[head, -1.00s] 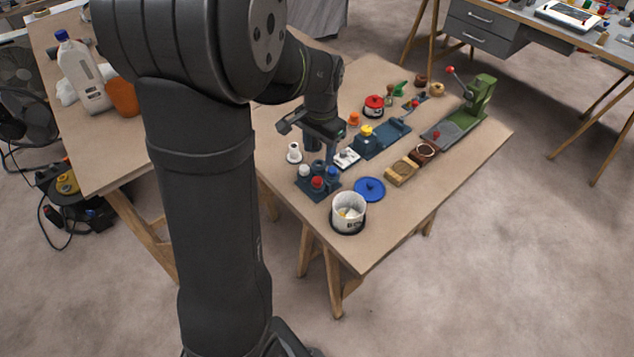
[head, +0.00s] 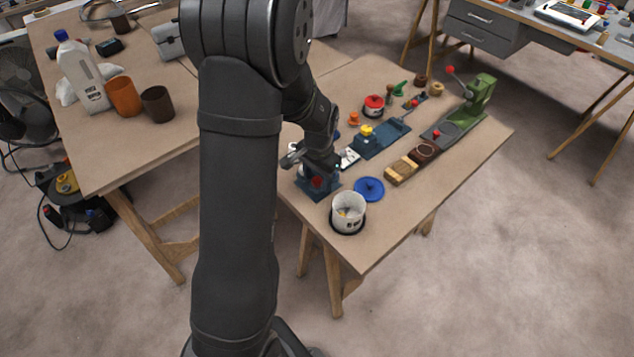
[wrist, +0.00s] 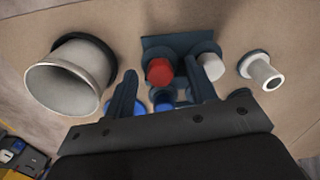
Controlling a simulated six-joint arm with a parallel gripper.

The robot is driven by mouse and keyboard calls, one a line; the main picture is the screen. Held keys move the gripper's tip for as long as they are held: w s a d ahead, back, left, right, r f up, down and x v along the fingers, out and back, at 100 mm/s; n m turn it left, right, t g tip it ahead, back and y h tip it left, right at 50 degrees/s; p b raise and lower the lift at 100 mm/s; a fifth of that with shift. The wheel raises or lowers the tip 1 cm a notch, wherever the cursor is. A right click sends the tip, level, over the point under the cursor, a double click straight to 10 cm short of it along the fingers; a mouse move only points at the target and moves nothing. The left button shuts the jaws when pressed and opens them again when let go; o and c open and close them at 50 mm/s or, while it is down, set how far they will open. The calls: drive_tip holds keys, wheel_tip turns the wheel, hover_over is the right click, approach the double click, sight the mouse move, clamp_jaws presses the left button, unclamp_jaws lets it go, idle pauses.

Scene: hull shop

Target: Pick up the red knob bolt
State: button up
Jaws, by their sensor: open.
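The red knob bolt (head: 317,182) stands in a dark blue rack (head: 328,191) near the table's front left. The red hexagonal knob also shows in the wrist view (wrist: 159,71), facing the camera, with a white-topped piece (wrist: 210,66) beside it and blue pieces below. My gripper (head: 318,170) is low over the rack in the head view and hides part of it. In the wrist view my gripper (wrist: 163,84) is open. Its two fingers appear to either side of the red knob, with nothing held. I cannot tell whether they reach its height.
A white tub (head: 348,211) and a blue disc (head: 369,188) are close to the rack. A white sleeve on a dark base (wrist: 262,72) stands on its other side. Wooden blocks (head: 400,170) and a blue fixture (head: 382,139) are further right.

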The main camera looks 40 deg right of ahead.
drive_tip(key=c, duration=1.1)
drive_tip(key=shift+o, duration=0.2)
